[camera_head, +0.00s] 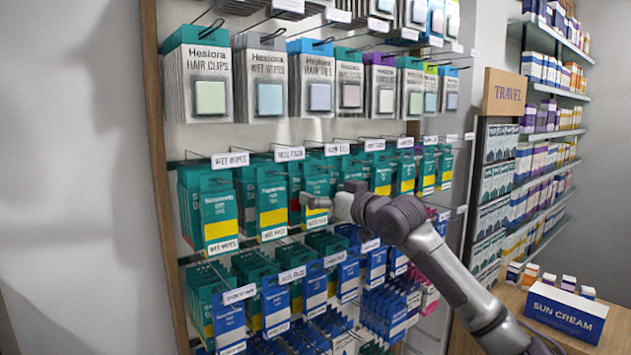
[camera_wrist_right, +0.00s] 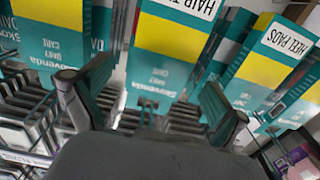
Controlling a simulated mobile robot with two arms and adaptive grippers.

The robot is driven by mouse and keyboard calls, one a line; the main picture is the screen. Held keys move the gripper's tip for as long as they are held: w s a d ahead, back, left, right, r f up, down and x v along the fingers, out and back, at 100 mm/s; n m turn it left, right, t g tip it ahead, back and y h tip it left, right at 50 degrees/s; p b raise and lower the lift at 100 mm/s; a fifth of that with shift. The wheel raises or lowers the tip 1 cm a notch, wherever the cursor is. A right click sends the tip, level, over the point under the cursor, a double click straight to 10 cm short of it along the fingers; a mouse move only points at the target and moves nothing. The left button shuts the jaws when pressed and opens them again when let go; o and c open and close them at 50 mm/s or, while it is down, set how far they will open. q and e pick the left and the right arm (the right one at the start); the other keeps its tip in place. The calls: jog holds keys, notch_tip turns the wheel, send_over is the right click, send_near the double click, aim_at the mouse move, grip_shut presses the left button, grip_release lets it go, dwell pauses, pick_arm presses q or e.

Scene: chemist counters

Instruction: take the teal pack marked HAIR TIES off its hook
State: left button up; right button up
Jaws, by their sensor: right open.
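The teal pack marked HAIR TIES (camera_head: 316,182) hangs in the middle row of the rack, third from the left, with a yellow band partly hidden by my gripper. In the right wrist view the pack (camera_wrist_right: 166,62) appears upside down, with its white label cut off at the top edge. My right gripper (camera_head: 316,202) is in front of this pack. In the wrist view its two fingers (camera_wrist_right: 150,103) are open, one toward each side of the pack, with nothing clearly held between them. Whether they touch it cannot be told. My left gripper is not in view.
A teal HEEL PADS pack (camera_head: 272,205) hangs close on the left; it also shows in the wrist view (camera_wrist_right: 268,65). A teal WET WIPES pack (camera_head: 219,210) is further left. Grey packs (camera_head: 318,85) hang above, blue packs (camera_head: 276,305) below. A SUN CREAM box (camera_head: 565,312) stands on the right counter.

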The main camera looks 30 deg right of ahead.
aim_at(318, 189)
jog(key=shift+w+a+p, duration=0.15)
jog(key=shift+w+p, duration=0.35)
jog(key=shift+w, duration=1.1)
jog(key=c, duration=1.2)
jog(key=shift+c, duration=0.2)
jog(key=shift+r, duration=0.1)
jog(key=shift+r+p, duration=0.3)
jog(key=shift+p, duration=0.3)
